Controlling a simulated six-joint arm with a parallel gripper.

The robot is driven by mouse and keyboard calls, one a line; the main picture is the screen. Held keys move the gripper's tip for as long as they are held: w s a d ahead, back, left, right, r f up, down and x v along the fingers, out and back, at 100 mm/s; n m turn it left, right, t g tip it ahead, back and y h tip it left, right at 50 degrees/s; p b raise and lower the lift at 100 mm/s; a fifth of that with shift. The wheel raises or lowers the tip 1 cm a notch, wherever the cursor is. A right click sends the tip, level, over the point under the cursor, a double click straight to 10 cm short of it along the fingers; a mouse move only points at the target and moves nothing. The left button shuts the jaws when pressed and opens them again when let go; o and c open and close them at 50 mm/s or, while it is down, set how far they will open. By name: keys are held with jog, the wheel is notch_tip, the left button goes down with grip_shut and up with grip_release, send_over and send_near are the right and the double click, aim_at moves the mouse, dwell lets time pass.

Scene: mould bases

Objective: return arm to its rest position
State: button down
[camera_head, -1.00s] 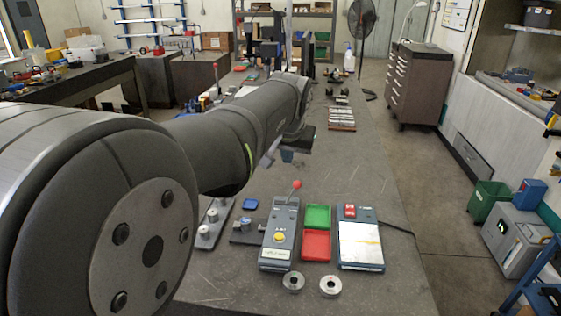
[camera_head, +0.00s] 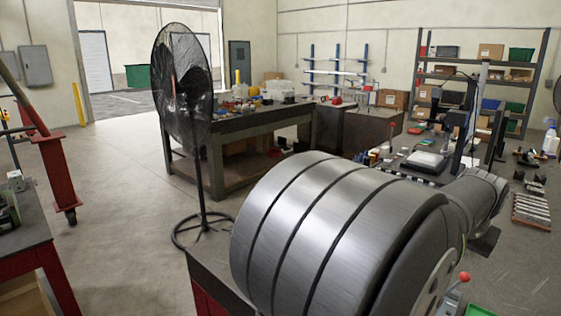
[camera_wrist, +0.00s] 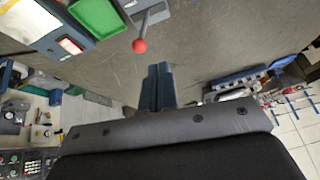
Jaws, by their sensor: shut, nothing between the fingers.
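My gripper (camera_wrist: 158,88) is shut and empty in the wrist view, its two dark blue fingers together. It hangs over the grey bench top (camera_wrist: 200,50), with no object touching the fingers. A red-knobbed lever (camera_wrist: 139,46) shows just beyond the fingertips in the picture; the gap in depth is hard to judge. In the head view my arm fills the lower middle and right and reaches away over the bench. The gripper itself is not clearly visible there.
The wrist view shows a green tray (camera_wrist: 97,16) and a device with a red button (camera_wrist: 70,46). In the head view, a standing fan (camera_head: 182,90) is left of my arm, a workbench (camera_head: 240,127) behind it. Metal bars (camera_head: 531,209) lie on the bench at right.

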jog(key=w+a+f+n+g+h, duration=0.1)
jog(key=w+f+g+h, duration=0.1)
jog(key=w+f, duration=0.4)
jog(key=shift+f+g, duration=0.3)
jog(key=shift+f, duration=0.6)
jog(key=shift+h, duration=0.4)
jog(key=shift+s, duration=0.1)
